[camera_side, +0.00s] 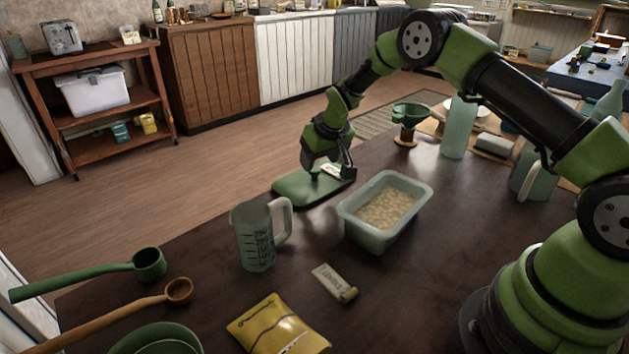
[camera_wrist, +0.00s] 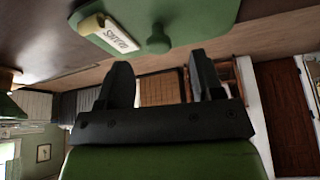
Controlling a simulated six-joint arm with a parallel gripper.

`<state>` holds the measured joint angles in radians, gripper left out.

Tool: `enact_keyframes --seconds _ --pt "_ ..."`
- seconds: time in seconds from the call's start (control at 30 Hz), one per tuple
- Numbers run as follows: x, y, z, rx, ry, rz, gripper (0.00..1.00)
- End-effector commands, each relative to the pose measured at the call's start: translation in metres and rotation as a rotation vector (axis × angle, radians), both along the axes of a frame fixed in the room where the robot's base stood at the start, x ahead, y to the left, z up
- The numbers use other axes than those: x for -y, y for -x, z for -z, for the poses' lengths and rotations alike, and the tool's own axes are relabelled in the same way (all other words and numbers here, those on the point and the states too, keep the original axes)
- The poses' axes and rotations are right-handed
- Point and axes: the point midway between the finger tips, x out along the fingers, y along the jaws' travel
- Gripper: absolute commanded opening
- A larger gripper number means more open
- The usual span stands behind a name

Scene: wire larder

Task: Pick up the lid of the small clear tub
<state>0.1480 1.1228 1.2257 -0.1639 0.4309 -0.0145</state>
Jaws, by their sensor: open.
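A green rectangular lid (camera_side: 296,193) with rounded corners lies flat on the dark table, beyond the tub. It fills the top of the wrist view (camera_wrist: 205,18), where its round knob (camera_wrist: 157,42) shows. The open tub (camera_side: 352,225), pale and translucent with grainy beige contents, stands to the right of the lid and nearer the side camera. My gripper (camera_side: 328,168) is over the lid, pointing down. In the wrist view my gripper (camera_wrist: 160,64) has its two fingers apart, with the knob ahead between them. Nothing is held. Whether the fingers touch the lid is unclear.
A labelled tag (camera_wrist: 110,35) lies on the lid beside the knob. A measuring jug (camera_side: 257,235) stands left of the tub. A second tag (camera_side: 331,281) and a yellow packet (camera_side: 277,328) lie in front.

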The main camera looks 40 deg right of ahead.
Motion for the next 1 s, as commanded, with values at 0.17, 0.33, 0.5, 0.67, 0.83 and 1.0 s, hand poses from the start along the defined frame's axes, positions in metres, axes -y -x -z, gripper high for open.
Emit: enact_keyframes --seconds 0.17,0.33,0.5,0.67,0.83,1.0 --pt "0.002 -0.005 0.010 -0.002 -0.001 0.002 0.61" --pt "0.006 -0.016 0.027 -0.001 -0.001 0.002 0.61" --pt "0.007 -0.024 0.042 0.000 -0.002 -0.001 0.61" --pt "0.007 -0.026 0.048 -0.001 -0.002 -0.001 0.61" --pt "0.007 -0.026 0.048 0.001 -0.003 -0.001 0.61" --pt "0.007 -0.026 0.047 0.001 -0.003 -0.001 0.33"
